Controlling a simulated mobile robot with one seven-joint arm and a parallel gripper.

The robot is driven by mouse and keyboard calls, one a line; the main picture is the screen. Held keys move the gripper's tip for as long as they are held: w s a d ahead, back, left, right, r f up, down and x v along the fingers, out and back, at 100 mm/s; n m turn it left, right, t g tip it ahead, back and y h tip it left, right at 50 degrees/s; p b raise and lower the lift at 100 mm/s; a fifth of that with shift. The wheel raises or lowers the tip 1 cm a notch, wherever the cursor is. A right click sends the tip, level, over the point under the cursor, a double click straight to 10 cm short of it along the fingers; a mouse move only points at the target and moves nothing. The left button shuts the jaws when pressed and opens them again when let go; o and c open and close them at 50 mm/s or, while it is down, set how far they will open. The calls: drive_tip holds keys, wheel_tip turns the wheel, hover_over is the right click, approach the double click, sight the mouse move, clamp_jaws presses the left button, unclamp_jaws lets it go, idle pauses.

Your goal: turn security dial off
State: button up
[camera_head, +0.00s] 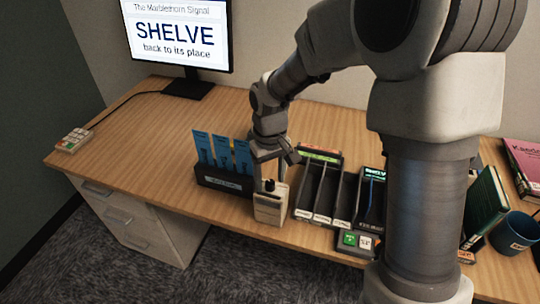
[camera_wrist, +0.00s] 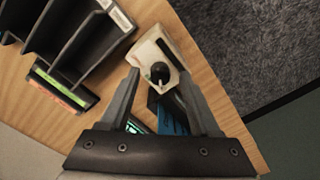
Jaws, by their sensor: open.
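The security dial is a black knob (camera_wrist: 159,73) with a pale pointer mark, set on a small cream box (camera_head: 268,209). The box stands near the front edge of the desk, between the blue-card holder and the sorter. My gripper (camera_head: 268,170) is above the box, pointing down. In the wrist view, my gripper (camera_wrist: 160,85) has its two fingers spread, with the knob showing between and just beyond the tips. I cannot tell whether the fingers touch it. The knob's labels are too small to read.
A dark holder with blue cards (camera_head: 222,182) stands close left of the box. A black slotted sorter (camera_head: 325,190) stands close right, with a small green-and-white button panel (camera_head: 357,242) in front. A monitor (camera_head: 180,35) stands behind. The desk's left side (camera_head: 130,140) is mostly clear.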

sight(271, 182)
wheel_tip(271, 182, up, 17)
drive_tip(key=p, duration=0.2)
drive_tip(key=shift+p, duration=0.3)
drive_tip(key=s+d+r+m+t+p, duration=0.1)
drive_tip(key=s+d+r+m+t, duration=0.1)
drive_tip(key=s+d, duration=0.4)
drive_tip(key=s+d+r+m+t+p, duration=0.1)
drive_tip(key=s+d+r+m+t, duration=0.2)
drive_tip(key=s, duration=0.9)
drive_tip(key=shift+d+r+t+p, duration=0.3)
drive_tip(key=shift+d+r, duration=0.7)
drive_tip(key=shift+d, duration=0.8)
